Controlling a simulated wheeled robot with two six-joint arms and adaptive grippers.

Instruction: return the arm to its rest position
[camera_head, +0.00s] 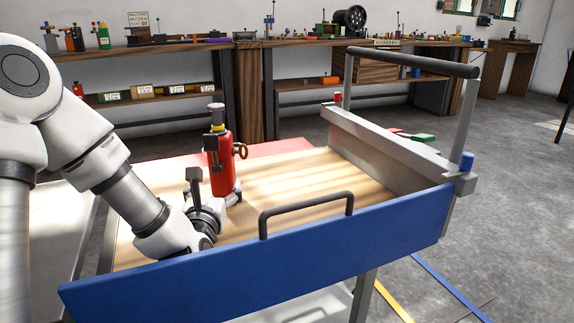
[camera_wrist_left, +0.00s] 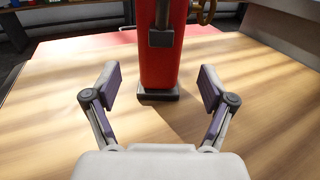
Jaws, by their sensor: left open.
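My left arm (camera_head: 135,195) comes in from the left in the head view and reaches down over the wooden tray of a cart. My left gripper (camera_wrist_left: 155,92) is open and empty in the left wrist view, its two fingers spread wide above the wood. A red cylindrical thing with a dark base (camera_wrist_left: 161,62) stands upright just beyond the fingertips, between their directions, and looks apart from them. In the head view the same red thing (camera_head: 222,165), with a yellow and grey top, stands behind the gripper, whose fingers are mostly hidden there. My right gripper is not in view.
The cart has a blue front panel (camera_head: 270,255) with a dark handle (camera_head: 305,205), a grey right wall (camera_head: 385,155) and a raised push bar (camera_head: 412,62). The wooden tray floor (camera_head: 320,180) is clear on the right. Cluttered workbenches (camera_head: 150,50) stand behind.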

